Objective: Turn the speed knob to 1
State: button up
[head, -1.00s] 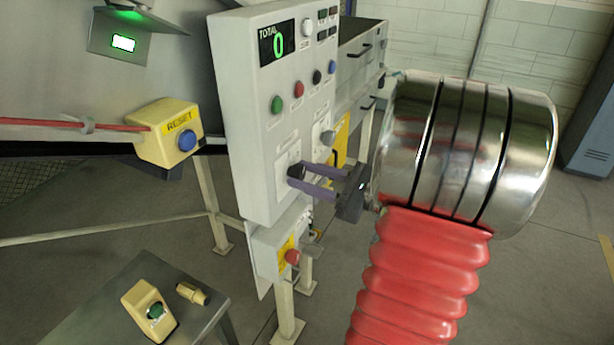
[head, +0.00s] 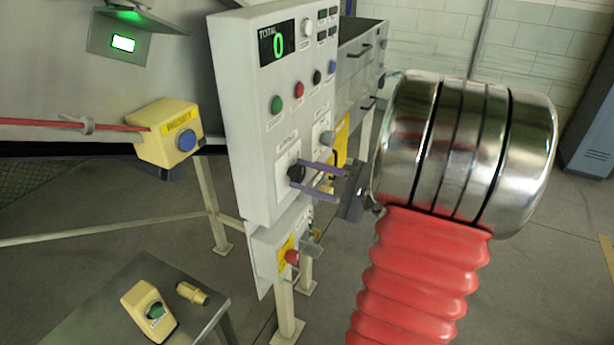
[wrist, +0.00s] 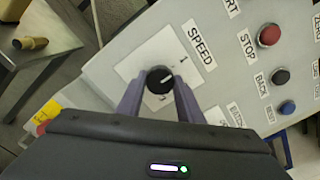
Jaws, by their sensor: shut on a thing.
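The speed knob (wrist: 160,78) is a small round black knob with a white pointer line, on a white plate beside the word SPEED. In the head view the knob (head: 296,172) sits low on the front of the grey control panel (head: 255,150). My gripper (wrist: 160,88) has its two purple fingers on either side of the knob, shut on it. The fingers also show in the head view (head: 307,180).
Green, red (head: 299,90), black and blue buttons sit above the knob on the panel. A grey knob (head: 327,137) is to its right. A yellow RESET box (head: 167,133) stands at the left. A small red-button box (head: 282,250) hangs below the panel.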

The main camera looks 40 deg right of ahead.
jog(key=o, duration=1.1)
jog(key=shift+c, duration=0.2)
jog(key=shift+s, duration=0.1)
jog(key=v, duration=1.3)
jog(key=shift+s, duration=0.3)
